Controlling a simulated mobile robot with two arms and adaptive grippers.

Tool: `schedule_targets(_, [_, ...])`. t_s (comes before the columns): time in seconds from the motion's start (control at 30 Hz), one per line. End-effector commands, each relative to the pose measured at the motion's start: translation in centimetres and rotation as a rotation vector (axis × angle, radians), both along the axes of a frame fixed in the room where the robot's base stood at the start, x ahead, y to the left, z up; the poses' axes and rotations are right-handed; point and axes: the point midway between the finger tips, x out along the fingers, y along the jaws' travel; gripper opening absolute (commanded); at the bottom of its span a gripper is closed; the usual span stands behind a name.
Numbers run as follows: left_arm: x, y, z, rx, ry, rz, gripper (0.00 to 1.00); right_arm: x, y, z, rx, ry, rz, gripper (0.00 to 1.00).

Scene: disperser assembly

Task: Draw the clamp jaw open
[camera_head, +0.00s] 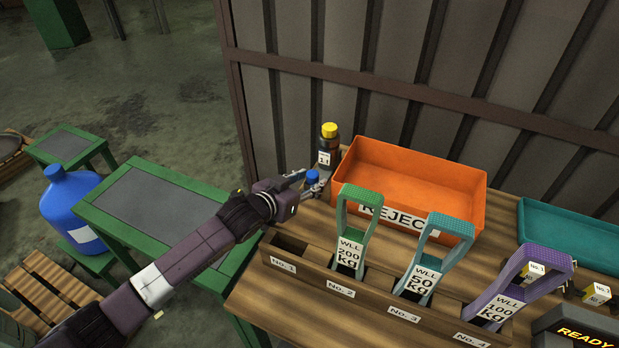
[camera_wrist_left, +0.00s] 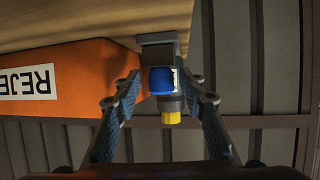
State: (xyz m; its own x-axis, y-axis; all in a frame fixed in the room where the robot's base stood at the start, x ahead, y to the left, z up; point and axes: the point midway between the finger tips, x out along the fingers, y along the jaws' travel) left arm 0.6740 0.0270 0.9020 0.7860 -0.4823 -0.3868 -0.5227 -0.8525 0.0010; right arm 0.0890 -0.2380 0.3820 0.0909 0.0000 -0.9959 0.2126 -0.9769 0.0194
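The clamp (camera_head: 327,158) is a dark upright post on the bench's left end, with a yellow cap (camera_head: 329,130), a white label and a blue knob (camera_head: 312,177) on its near side. My left gripper (camera_head: 313,187) is at the blue knob. In the left wrist view the blue knob (camera_wrist_left: 161,81) sits between my two spread fingertips (camera_wrist_left: 164,88), with the yellow cap (camera_wrist_left: 173,119) behind it. The fingers look open around the knob; contact is not clear. The clamp's jaw is hard to make out. My right gripper is not in view.
An orange REJECT bin (camera_head: 420,180) stands close right of the clamp. A wooden rack (camera_head: 375,299) in front holds green, teal and purple strap loops, with slot No. 1 empty. A teal tray (camera_head: 575,238) is farther right. A ribbed wall (camera_head: 400,70) rises behind.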

Motion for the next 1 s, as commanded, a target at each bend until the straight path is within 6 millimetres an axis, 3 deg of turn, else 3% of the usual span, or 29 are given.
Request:
schedule_targets(0.3, [0.0, 0.1, 0.2, 0.000, -0.003, 0.001, 0.42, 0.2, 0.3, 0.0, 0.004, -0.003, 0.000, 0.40])
schedule_targets(0.47, [-0.9, 0.7, 0.5, 0.000, -0.002, 0.001, 0.42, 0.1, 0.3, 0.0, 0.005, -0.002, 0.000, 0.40])
schedule_targets(1.0, [-8.4, 5.3, 4.1, 0.000, -0.001, 0.002, 0.42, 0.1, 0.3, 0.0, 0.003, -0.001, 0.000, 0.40])
